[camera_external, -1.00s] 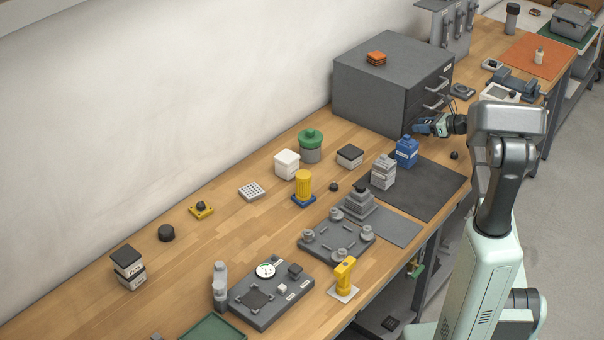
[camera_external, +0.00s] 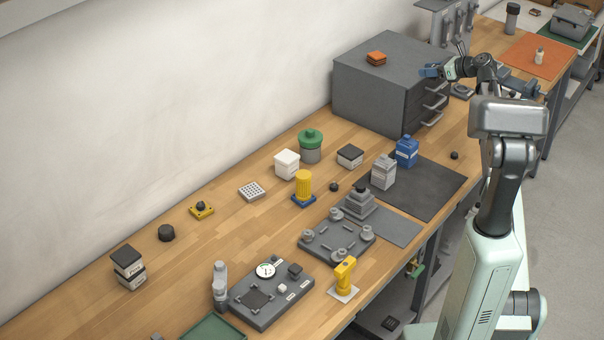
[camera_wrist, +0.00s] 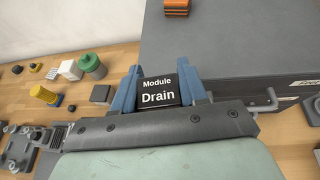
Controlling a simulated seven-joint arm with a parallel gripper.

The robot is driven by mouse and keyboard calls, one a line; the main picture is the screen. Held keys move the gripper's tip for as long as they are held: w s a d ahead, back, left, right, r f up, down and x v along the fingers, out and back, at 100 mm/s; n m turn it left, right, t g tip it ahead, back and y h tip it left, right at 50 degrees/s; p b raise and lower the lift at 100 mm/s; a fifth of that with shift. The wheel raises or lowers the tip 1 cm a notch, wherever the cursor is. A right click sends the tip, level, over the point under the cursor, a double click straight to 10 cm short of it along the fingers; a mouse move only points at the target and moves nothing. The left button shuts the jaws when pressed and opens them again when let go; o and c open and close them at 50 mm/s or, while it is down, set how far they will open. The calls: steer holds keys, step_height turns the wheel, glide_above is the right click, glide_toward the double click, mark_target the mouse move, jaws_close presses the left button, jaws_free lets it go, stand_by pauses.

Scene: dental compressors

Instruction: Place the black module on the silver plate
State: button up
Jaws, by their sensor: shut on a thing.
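The black module (camera_wrist: 158,92), a dark block with white lettering "Module Drain", is held between the blue fingers of my gripper (camera_external: 430,71) in the wrist view. In the external view my gripper is high up, in front of the upper right part of the grey drawer cabinet; the module is too small to make out there. A flat silver-grey plate (camera_external: 400,228) lies on the bench, well below and left of my gripper, beside the dark mat. A stepped grey piece stands at its left edge; its right part is bare.
The grey cabinet (camera_external: 385,75), with an orange stack (camera_external: 376,58) on top, is close to my gripper. A blue container (camera_external: 406,151) and a grey bottle (camera_external: 384,172) stand by the dark mat (camera_external: 435,188). A grey fixture (camera_external: 335,240) lies left of the plate.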

steer(key=shift+r, duration=0.7)
steer(key=shift+a, duration=0.3)
steer(key=s+a+f+n+g+y, duration=0.1)
steer(key=s+a+f+n+g, duration=0.15)
steer(key=a, duration=0.95)
steer(key=s+a+f+n+g+y, duration=0.1)
steer(key=s+a, duration=0.2)
steer(key=a, duration=0.9)
steer(key=s+a+f+n+g+y, duration=0.1)
steer(key=s+a+f+n+g, duration=0.1)
steer(key=a, duration=1)
steer(key=s+a+f+n+g, duration=0.1)
steer(key=s+a+f, duration=0.2)
steer(key=s+a, duration=0.4)
steer(key=s+a+f+n+g, duration=0.1)
steer(key=s+a+f, duration=0.3)
steer(key=a, duration=0.6)
steer(key=s+a+f+g, duration=0.1)
steer(key=s+a+f, duration=0.3)
steer(key=s+a, duration=0.4)
steer(key=m+t+h, duration=0.4)
steer(key=m+t, duration=0.5)
glide_above(255, 192)
steer(key=shift+n+t, duration=0.25)
steer(key=shift+f, duration=4.8)
